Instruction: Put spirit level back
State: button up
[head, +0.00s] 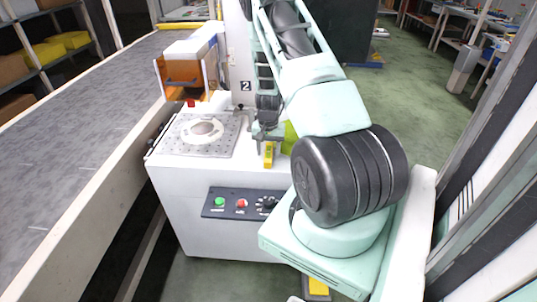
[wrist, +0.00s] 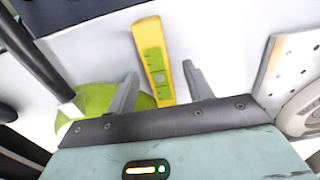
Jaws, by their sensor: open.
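The spirit level is a yellow bar with a green middle face. In the wrist view the spirit level (wrist: 153,58) lies between the two fingers of my gripper (wrist: 159,72), with gaps on both sides. In the head view the spirit level (head: 268,156) shows as a small yellow piece on the white machine top, just below my gripper (head: 268,136). My gripper is open and points down at it. The level's near end is hidden by the gripper body in the wrist view.
A lime-green rounded thing (head: 289,138) sits right beside the level. A perforated metal plate with a round ring (head: 200,130) lies left on the white machine (head: 225,175). A control panel (head: 240,203) is on its front. The grey conveyor (head: 90,115) runs along the left.

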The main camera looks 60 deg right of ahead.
jog(key=shift+c, duration=0.3)
grip_shut()
